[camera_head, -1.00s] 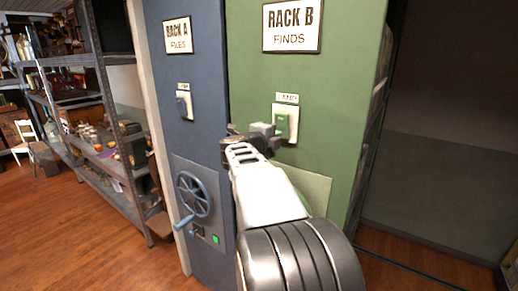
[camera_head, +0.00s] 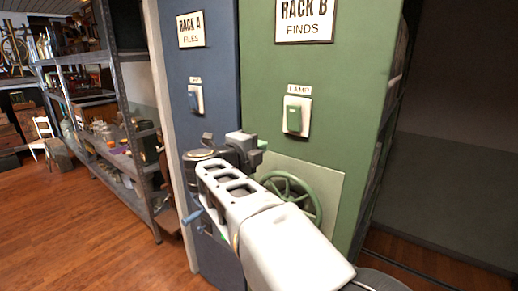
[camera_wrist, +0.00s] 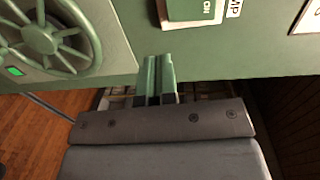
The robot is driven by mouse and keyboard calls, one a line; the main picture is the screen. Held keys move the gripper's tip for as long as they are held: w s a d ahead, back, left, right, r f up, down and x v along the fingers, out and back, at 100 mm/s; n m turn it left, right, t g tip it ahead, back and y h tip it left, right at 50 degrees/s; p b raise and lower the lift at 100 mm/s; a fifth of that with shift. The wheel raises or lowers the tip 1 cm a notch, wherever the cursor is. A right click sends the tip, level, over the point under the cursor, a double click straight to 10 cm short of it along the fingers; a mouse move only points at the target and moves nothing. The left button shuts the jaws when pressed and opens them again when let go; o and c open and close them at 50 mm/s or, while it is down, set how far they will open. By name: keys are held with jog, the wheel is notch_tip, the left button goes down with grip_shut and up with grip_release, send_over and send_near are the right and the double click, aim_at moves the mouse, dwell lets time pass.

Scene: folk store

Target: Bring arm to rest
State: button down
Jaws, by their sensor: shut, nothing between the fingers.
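My arm reaches from the lower right of the head view towards the two rack fronts. My gripper (camera_head: 258,146) is at its far end, in front of the green Rack B panel, below and left of the lamp switch (camera_head: 296,116). In the wrist view the two fingers (camera_wrist: 155,80) are together with nothing between them. The lamp switch shows at the top of that view (camera_wrist: 192,10), marked ON, apart from the fingertips. No object is held.
A green handwheel (camera_head: 312,204) on Rack B is partly hidden behind my arm. Blue Rack A (camera_head: 215,75) stands at left with its own switch (camera_head: 194,99). Loaded metal shelves (camera_head: 125,100) stand further left. Wooden floor (camera_head: 90,225) is open in the left foreground.

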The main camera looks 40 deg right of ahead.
jog(key=shift+w, duration=0.1)
dwell(0.4)
jog(key=w+a+f+n+t+y, duration=0.2)
jog(key=w+a+n+t+y, duration=0.55)
jog(key=w+n+t, duration=0.4)
jog(key=s+a+f+n+y, duration=0.1)
jog(key=a+f+n+y, duration=0.65)
jog(key=a+n, duration=0.3)
jog(key=s+a+f+n+g, duration=0.2)
jog(key=s+f+n+g, duration=0.3)
jog(key=s, duration=0.4)
jog(key=s+a+f+n+g+y, duration=0.1)
jog(key=s+a+f+n+g, duration=0.1)
jog(key=s+f+n+g, duration=0.3)
jog(key=s+f+n, duration=0.1)
jog(key=s+f, duration=0.3)
jog(key=shift+a+f+n+y, duration=0.3)
jog(key=shift+a+f+n, duration=0.05)
jog(key=shift+f+n, duration=0.05)
jog(key=shift+g, duration=0.25)
